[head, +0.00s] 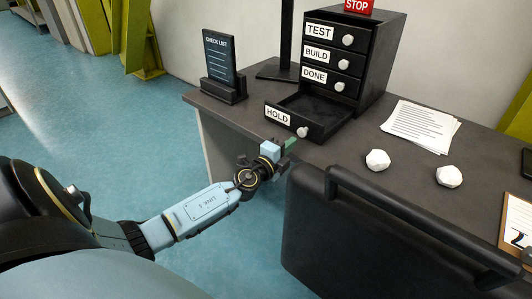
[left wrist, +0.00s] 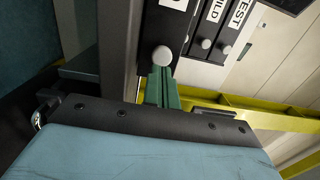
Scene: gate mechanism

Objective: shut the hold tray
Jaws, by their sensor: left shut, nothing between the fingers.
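The hold tray (head: 318,119) is the lowest drawer of the black drawer cabinet (head: 372,60) on the desk. It is pulled out and looks empty, its front labelled HOLD with a round white knob (head: 303,132). My left gripper (head: 291,143) is shut and empty, its green fingertips just in front of and below that knob. In the left wrist view the green fingers (left wrist: 161,88) point at the white knob (left wrist: 162,56). I cannot tell whether they touch it. The TEST, BUILD and DONE drawers above look shut. My right gripper is not in view.
A check list stand (head: 222,70) is left of the cabinet on the dark desk (head: 345,160). Papers (head: 420,126) and two white faceted lumps (head: 377,160) lie to the right. A black case-like object (head: 385,235) stands in front of the desk, right of my left arm.

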